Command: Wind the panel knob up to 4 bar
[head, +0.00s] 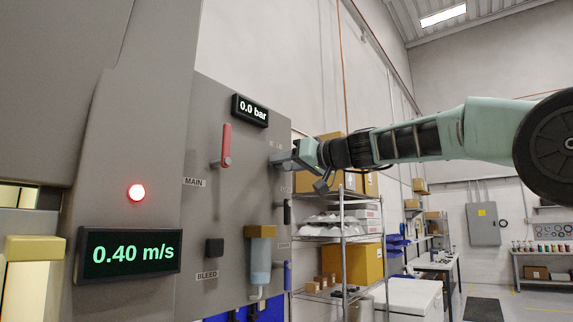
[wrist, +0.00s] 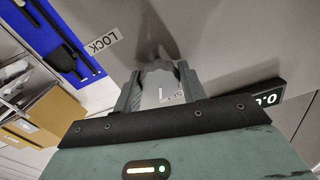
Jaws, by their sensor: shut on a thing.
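The grey panel (head: 225,255) stands in the middle of the head view. The pressure display (head: 250,110) at its top reads 0.0 bar; a corner of it also shows in the wrist view (wrist: 266,99). My gripper (head: 280,160) is at the panel's right side, below and right of the display. In the wrist view my gripper (wrist: 158,70) has its two fingers against the panel face, shut on what I take to be the panel knob.
A red lever (head: 226,146) sits left of my gripper, above the MAIN label. A black BLEED knob (head: 214,248), a yellow-topped cylinder (head: 260,258) and a blue handle (head: 287,275) are lower. Wire shelving (head: 343,240) with boxes stands right of the panel.

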